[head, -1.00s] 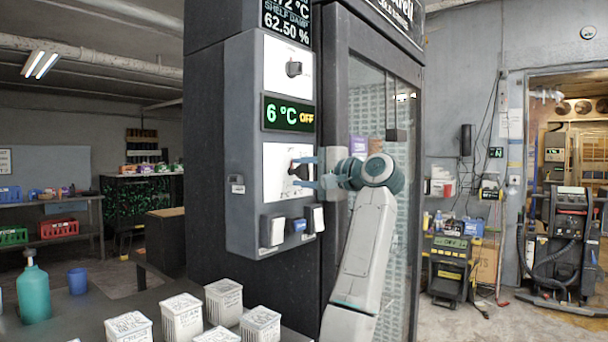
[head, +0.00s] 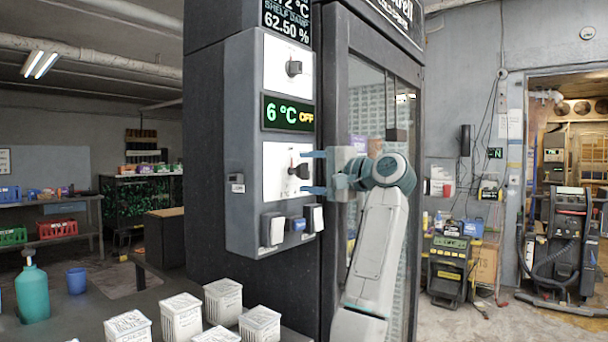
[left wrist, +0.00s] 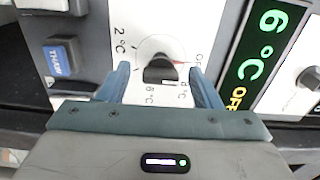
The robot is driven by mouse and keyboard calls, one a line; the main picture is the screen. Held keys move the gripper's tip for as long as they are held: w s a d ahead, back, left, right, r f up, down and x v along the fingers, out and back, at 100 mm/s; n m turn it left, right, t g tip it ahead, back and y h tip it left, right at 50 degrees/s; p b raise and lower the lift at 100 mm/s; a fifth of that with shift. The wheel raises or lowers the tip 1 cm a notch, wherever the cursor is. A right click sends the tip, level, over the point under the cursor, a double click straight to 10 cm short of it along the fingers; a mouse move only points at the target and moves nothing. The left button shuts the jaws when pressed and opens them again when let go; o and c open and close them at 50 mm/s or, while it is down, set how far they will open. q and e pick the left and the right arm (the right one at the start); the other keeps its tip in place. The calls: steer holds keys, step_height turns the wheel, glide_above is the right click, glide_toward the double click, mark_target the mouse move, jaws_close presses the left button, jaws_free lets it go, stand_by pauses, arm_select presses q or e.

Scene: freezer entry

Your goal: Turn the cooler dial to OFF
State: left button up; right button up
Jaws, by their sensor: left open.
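The cooler dial (head: 299,171) is a dark knob on the lower white plate of the grey control box. It also shows in the left wrist view (left wrist: 160,70), with a red mark on its right side towards a label partly hidden by a finger. "2 °C" and other °C marks stand around it. The display (head: 288,114) above reads "6 °C OFF". My left gripper (head: 308,172) is open. Its blue fingers point at the plate, one above and one below the dial, and appear not to touch it. My right gripper is not in view.
A second dark knob (head: 294,68) sits on the plate above the display. Switches (head: 296,225) sit below on the box, a blue one (left wrist: 61,57) marked THAW. White tubs (head: 181,316) stand on the bench in front. A glass door is behind my arm.

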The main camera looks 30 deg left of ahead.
arm_select(q)
steer(key=d, duration=0.8)
steer(key=shift+s+d+b, duration=0.3)
steer(key=shift+s+d, duration=0.05)
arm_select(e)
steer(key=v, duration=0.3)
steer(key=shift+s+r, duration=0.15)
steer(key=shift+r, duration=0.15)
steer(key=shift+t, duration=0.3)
